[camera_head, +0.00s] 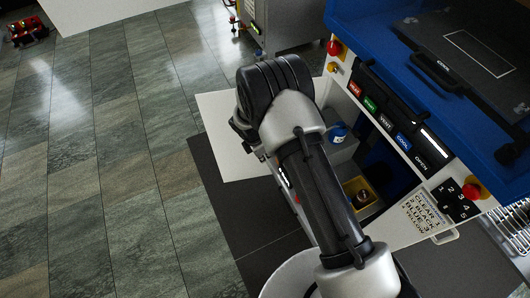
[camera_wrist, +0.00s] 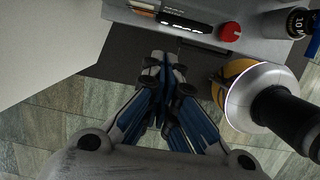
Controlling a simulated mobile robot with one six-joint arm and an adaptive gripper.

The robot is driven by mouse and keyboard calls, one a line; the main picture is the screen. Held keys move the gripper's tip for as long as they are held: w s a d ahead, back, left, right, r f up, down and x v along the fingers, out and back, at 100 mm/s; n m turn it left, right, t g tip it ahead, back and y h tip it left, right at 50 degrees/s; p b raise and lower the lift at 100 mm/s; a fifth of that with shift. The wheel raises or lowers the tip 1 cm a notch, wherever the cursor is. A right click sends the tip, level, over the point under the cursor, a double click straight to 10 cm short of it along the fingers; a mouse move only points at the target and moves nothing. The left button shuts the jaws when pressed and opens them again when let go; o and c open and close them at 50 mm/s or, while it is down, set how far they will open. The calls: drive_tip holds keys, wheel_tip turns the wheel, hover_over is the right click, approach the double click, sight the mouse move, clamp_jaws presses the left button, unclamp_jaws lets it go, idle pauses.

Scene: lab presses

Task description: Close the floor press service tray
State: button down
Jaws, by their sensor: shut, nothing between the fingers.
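In the head view, the floor press is the blue and white machine (camera_head: 400,25) at the right. Low on its near side, a grey tray-like part (camera_head: 345,150) shows beside my arm, with a blue-topped container (camera_head: 337,130) and a yellow bin (camera_head: 358,186) near it. My arm hides much of this area. In the wrist view, a grey front panel (camera_wrist: 265,45) with a red knob (camera_wrist: 229,32) and a dark bar (camera_wrist: 205,48) lies ahead. My gripper (camera_wrist: 166,62) is shut and empty, just short of this panel; I cannot tell whether it touches.
A dark mat (camera_head: 225,200) and a pale sheet (camera_head: 225,125) lie on the tiled floor left of the press. A steel cabinet (camera_head: 290,20) stands at the back. A wire rack (camera_head: 515,225) is at the right edge.

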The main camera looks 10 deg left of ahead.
drive_tip(key=w+d+f+b, duration=0.2)
drive_tip(key=w+d+f, duration=0.1)
drive_tip(key=d+f, duration=0.1)
drive_tip(key=shift+d+f, duration=0.2)
drive_tip(key=shift+f, duration=0.25)
drive_tip(key=shift+d, duration=0.1)
